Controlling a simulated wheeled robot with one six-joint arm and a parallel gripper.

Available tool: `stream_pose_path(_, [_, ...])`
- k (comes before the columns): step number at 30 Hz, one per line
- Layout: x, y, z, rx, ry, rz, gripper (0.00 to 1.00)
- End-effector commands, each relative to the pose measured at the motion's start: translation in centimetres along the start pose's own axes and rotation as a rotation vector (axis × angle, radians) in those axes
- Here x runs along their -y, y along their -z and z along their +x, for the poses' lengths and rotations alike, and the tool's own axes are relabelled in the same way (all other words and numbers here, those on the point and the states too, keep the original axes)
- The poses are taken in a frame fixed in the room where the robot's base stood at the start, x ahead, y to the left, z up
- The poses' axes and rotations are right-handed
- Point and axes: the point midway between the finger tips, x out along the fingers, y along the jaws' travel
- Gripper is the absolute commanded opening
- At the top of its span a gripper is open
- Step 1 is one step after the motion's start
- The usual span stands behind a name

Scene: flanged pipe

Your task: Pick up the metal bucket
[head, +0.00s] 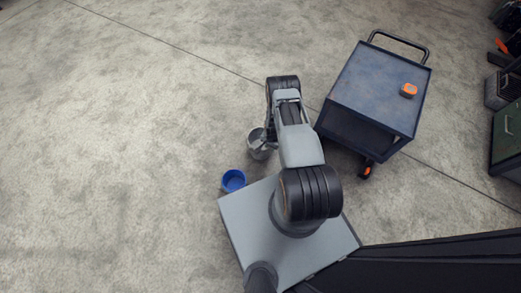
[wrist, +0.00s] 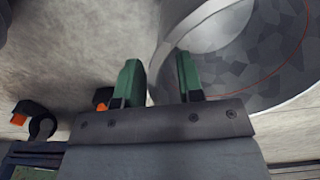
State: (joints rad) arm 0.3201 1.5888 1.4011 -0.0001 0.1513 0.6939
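The metal bucket (head: 257,150) stands on the concrete floor in the head view, just left of my arm, which hides part of it. In the wrist view the metal bucket (wrist: 270,50) fills the upper right, its shiny curved wall close to the fingers. My gripper (wrist: 158,80) shows two green fingers spread apart. The left finger is outside the bucket, and the right finger overlaps the bucket in the picture. The bucket's near edge appears in the gap between them. I cannot tell whether either finger touches it. In the head view the fingers are hidden behind my arm.
A blue bucket (head: 233,180) stands on the floor beside my base. A dark wheeled cart (head: 365,85) with an orange-and-black item (head: 409,90) on top stands right of my arm. Open floor lies to the left. Dark cabinets or boxes line the far right edge.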

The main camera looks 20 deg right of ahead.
Motion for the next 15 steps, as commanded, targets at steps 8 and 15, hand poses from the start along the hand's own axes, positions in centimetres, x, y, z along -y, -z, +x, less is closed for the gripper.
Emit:
stream_pose_path(8, [0.0, 0.0, 0.29, 0.0, 0.0, 0.0, 0.35])
stream_pose_path(15, [-0.01, 0.0, 0.28, 0.0, 0.0, 0.0, 0.14])
